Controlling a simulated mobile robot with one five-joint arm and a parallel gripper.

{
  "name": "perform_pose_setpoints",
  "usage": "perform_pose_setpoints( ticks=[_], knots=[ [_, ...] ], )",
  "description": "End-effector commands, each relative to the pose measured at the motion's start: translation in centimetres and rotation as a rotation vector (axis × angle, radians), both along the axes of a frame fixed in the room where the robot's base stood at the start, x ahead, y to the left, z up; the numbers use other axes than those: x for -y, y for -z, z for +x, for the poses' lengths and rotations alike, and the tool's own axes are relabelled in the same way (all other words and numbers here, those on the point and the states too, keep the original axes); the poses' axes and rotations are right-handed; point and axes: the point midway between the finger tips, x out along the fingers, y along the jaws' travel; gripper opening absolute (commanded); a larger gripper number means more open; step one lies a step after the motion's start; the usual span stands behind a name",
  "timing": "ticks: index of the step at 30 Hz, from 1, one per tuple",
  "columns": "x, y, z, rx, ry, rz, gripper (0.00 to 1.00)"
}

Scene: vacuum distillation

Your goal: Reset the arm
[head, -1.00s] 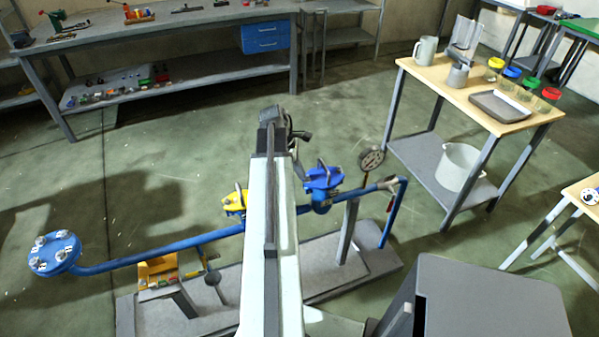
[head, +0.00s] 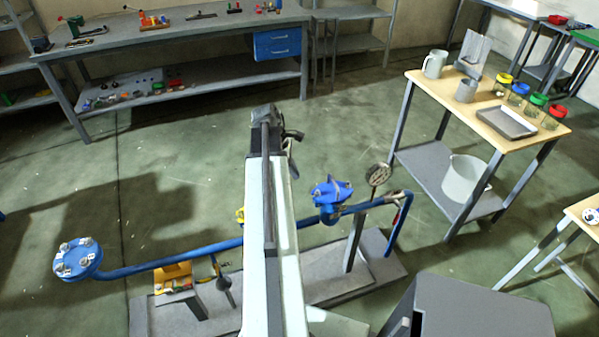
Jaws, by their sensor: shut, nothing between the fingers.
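My arm (head: 275,230) rises from the bottom middle and points away over the blue pipe. My gripper (head: 294,135) shows only as a small dark part at the arm's far end, to the right of the dark joint. It is shut and empty. Most of it is hidden behind the arm, and it touches nothing that I can see.
A blue pipe (head: 170,259) with a blue valve (head: 329,193) and a gauge (head: 378,174) stands on a low grey base (head: 330,291). A wooden-topped table (head: 440,86) is at right, a workbench (head: 180,35) behind. Green floor (head: 190,140) between them is clear.

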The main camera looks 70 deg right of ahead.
Motion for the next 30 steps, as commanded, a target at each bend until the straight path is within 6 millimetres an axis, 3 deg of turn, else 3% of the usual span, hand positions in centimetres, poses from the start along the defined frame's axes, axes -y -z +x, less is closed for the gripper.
perform_pose_setpoints(
  ticks=[1, 3, 14, 17, 20, 23, 27, 30],
  knots=[
    [0.0, -1.9, 0.2, 0.0, 0.0, 0.0, 0.0],
    [-0.1, -2.5, 0.4, 0.0, -0.001, 0.0, 0.0],
    [-0.2, -2.4, 0.7, 0.001, -0.002, 0.001, 0.0],
    [-0.8, -2.4, 2.3, 0.001, -0.029, 0.001, 0.0],
    [-3.0, -2.4, 7.3, 0.001, -0.118, 0.001, 0.0],
    [-7.6, -2.4, 14.5, 0.001, -0.258, 0.001, 0.0],
    [-16.5, -2.2, 23.3, 0.021, -0.456, 0.017, 0.0],
    [-23.9, -2.0, 28.1, 0.051, -0.549, 0.027, 0.0]
  ],
)
